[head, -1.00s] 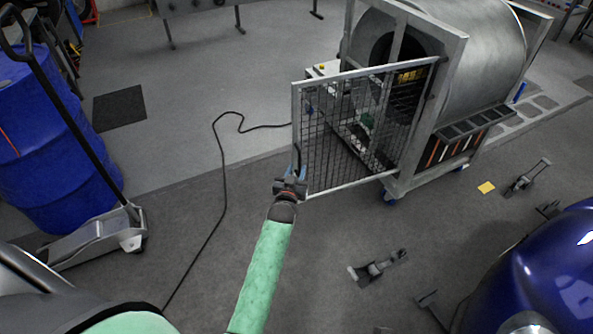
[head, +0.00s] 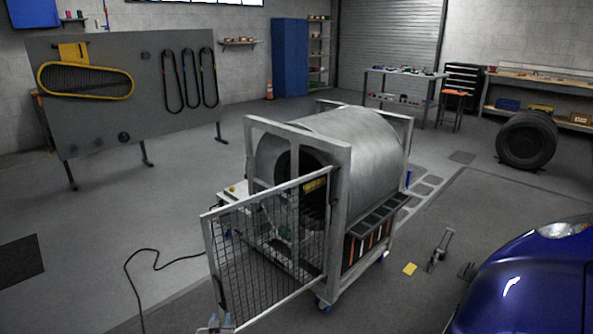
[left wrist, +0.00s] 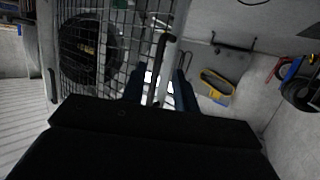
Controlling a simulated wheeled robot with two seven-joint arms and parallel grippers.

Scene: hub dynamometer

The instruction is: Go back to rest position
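The mesh gate (head: 262,243) of the hub dynamometer (head: 335,150) stands swung out toward me, its free edge at the left. My left gripper (head: 221,324) shows only by its blue fingertips at the bottom edge of the head view, by the lower corner of that free edge. In the left wrist view my left gripper (left wrist: 159,90) has its fingers apart, one on each side of the gate's pale edge post and dark handle (left wrist: 160,60). I see gaps beside the handle; contact is not clear. My right gripper is in neither current view.
A blue car (head: 530,285) stands at the lower right. A black cable (head: 150,262) lies on the floor left of the gate. A tool board (head: 130,95) stands at the back left, and tyres (head: 527,140) at the right. The floor at left is mostly open.

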